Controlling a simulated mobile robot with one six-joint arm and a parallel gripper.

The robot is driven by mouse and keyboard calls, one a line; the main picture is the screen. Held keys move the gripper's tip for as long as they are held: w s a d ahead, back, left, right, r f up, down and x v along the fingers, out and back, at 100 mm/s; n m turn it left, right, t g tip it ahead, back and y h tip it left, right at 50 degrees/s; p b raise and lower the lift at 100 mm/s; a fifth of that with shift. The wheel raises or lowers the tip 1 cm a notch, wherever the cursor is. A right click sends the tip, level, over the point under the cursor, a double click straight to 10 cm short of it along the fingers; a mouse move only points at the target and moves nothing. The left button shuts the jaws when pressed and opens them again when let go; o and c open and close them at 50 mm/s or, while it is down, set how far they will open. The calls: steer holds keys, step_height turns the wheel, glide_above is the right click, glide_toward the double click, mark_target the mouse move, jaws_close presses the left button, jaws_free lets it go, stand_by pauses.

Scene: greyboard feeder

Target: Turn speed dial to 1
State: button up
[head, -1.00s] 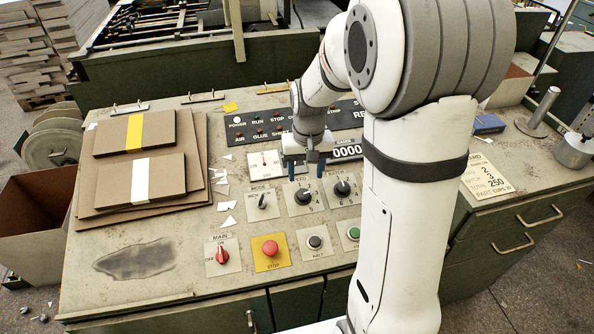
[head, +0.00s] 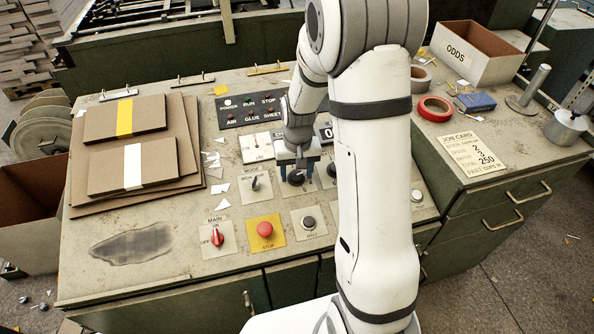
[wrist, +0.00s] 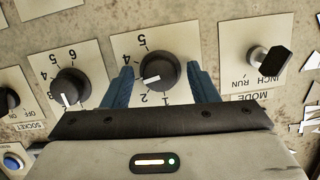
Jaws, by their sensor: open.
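The speed dial (wrist: 158,72) is a round black knob with a white pointer mark on a pale plate. In the wrist view, where the panel shows upside down, its mark points left and slightly down, on the side between the 4 and the 2; the 1 is at its lower right. My gripper (wrist: 160,85) is open, with one blue finger on each side of the knob. I cannot tell whether either finger touches it. In the head view, my gripper (head: 298,161) is over the speed dial (head: 296,178), hiding part of it.
A second numbered dial (wrist: 69,88) and the mode switch (wrist: 268,62) flank the speed dial closely. A red stop button (head: 265,229), the main switch (head: 217,237) and a black button (head: 308,222) are nearer the front. Cardboard stacks (head: 112,160) lie at left.

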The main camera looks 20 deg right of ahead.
steer(key=shift+c, duration=0.2)
steer(key=c, duration=0.9)
steer(key=n+h+b, duration=0.1)
steer(key=n, duration=0.2)
steer(key=shift+n, duration=0.4)
steer(key=n+h+b, duration=0.1)
steer(key=n, duration=0.3)
steer(key=shift+a+t+b, duration=0.1)
steer(key=shift+t+b, duration=0.2)
steer(key=n, duration=0.4)
steer(key=shift+s+t+h+b, duration=0.1)
steer(key=shift+t+h+b, duration=0.2)
steer(key=shift+n+t, duration=0.4)
steer(key=shift+n, duration=1.4)
